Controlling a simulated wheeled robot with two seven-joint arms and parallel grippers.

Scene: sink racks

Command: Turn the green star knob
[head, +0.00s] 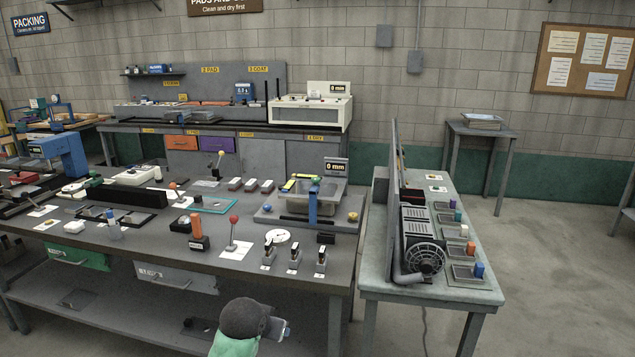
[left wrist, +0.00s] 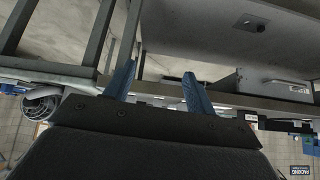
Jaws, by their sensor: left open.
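I cannot make out a green star-shaped knob for certain in either view. The sink unit (head: 312,204) on the near bench has a small yellow knob (head: 352,216) at its right front and a blue one (head: 267,208) at its left front. A yellow-green bar (head: 300,178) lies across its back, beside a blue upright. My left gripper (head: 281,329) is low in front of the near bench, below its top and apart from the sink. In the left wrist view its two blue fingers (left wrist: 158,74) are spread, with nothing between them. My right gripper is not in view.
The near bench (head: 215,262) has levers, switches and blocks along its front edge, with drawers and a shelf below. A side table (head: 385,275) at the right holds a fan unit (head: 423,258) and several colored blocks in trays. Open floor (head: 540,255) lies farther right.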

